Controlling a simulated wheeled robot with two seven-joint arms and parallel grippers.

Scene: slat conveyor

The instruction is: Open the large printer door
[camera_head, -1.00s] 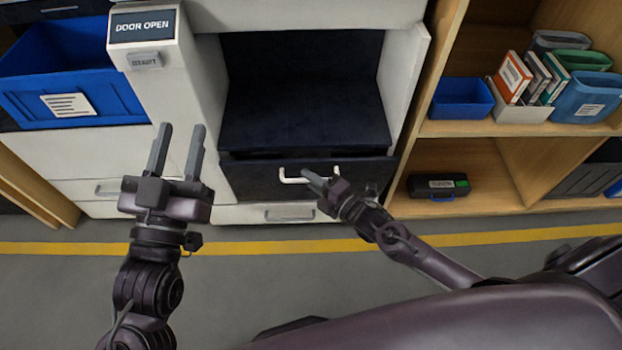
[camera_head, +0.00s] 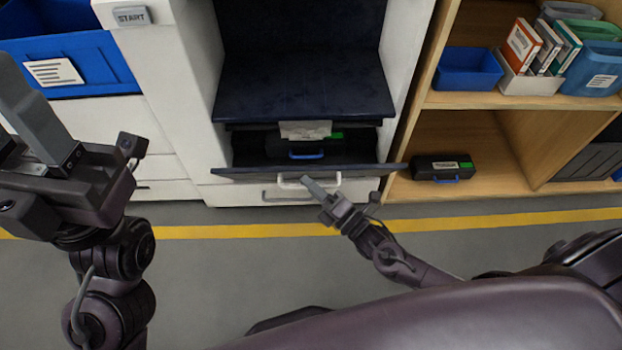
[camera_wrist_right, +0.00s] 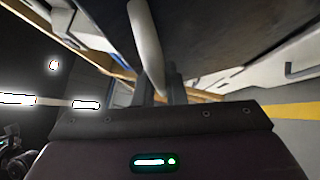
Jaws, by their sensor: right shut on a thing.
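The large printer door (camera_head: 240,174) is a dark panel low on the white printer. It is tipped outward, with a dark gap above it showing the inside. Its white handle (camera_head: 337,179) is on the outer face and also shows in the right wrist view (camera_wrist_right: 146,45). My right gripper (camera_head: 310,184) is shut on the handle; its fingers (camera_wrist_right: 160,92) are partly hidden behind the handle in the wrist view. My left gripper (camera_head: 28,130) is open and empty, close to the camera at the left edge, its fingers partly cut off.
Inside the opening lies a dark cartridge (camera_head: 305,150) with a blue handle and a green mark. A wooden shelf (camera_head: 470,195) on the right holds a black case (camera_head: 445,169) and a blue bin (camera_head: 468,70). A drawer (camera_head: 283,196) is below the door. The floor ahead is clear.

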